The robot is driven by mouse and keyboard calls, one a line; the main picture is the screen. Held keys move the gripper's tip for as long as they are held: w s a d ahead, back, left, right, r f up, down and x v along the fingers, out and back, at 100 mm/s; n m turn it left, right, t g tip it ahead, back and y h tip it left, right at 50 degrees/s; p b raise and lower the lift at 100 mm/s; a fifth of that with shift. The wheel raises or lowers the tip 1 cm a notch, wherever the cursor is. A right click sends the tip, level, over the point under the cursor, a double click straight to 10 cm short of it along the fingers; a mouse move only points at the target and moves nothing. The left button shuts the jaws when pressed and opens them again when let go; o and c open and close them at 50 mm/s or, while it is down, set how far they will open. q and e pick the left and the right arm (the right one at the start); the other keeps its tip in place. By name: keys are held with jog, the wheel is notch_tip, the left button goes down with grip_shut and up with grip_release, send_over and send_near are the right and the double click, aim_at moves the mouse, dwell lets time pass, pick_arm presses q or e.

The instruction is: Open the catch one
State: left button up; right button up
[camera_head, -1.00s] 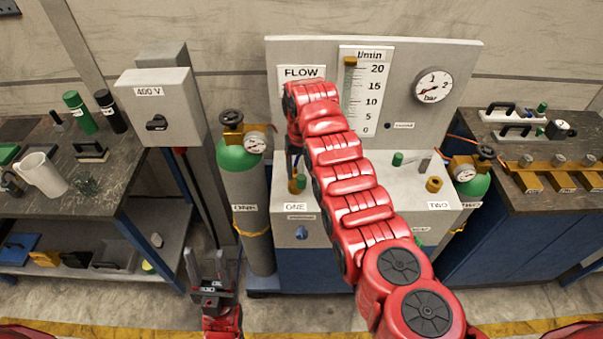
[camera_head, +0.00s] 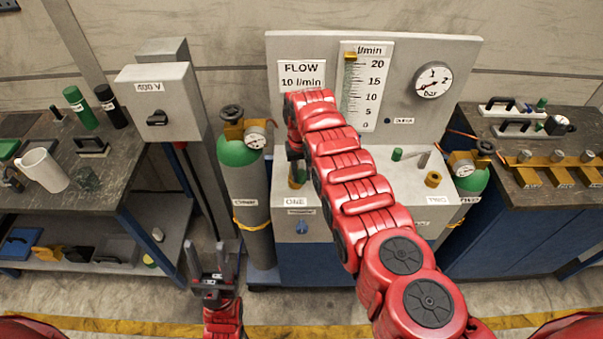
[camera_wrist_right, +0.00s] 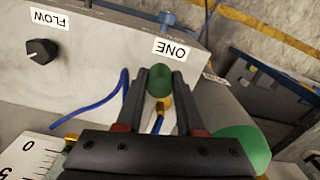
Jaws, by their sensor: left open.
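A small green-topped fitting with a brass lower part (camera_wrist_right: 160,84) stands near the ONE label (camera_wrist_right: 176,49) in the right wrist view. My right gripper (camera_wrist_right: 161,78) has its two dark fingers on either side of it; whether they touch it I cannot tell. In the head view the fitting (camera_head: 297,180) is partly hidden by my right arm, near the ONE label (camera_head: 295,202) on the grey cabinet (camera_head: 262,199). My left gripper (camera_head: 215,253) is open and empty, low in front of the cabinet, far from the fitting.
A grey cylinder with a green shoulder (camera_head: 240,185) and gauge stands left of the cabinet. The FLOW panel (camera_head: 301,77) and scale (camera_head: 370,90) rise behind. A blue hose (camera_wrist_right: 100,98) lies left of my right fingers. Side benches hold tools; the floor in front is clear.

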grip_shut()
dwell(1.0)
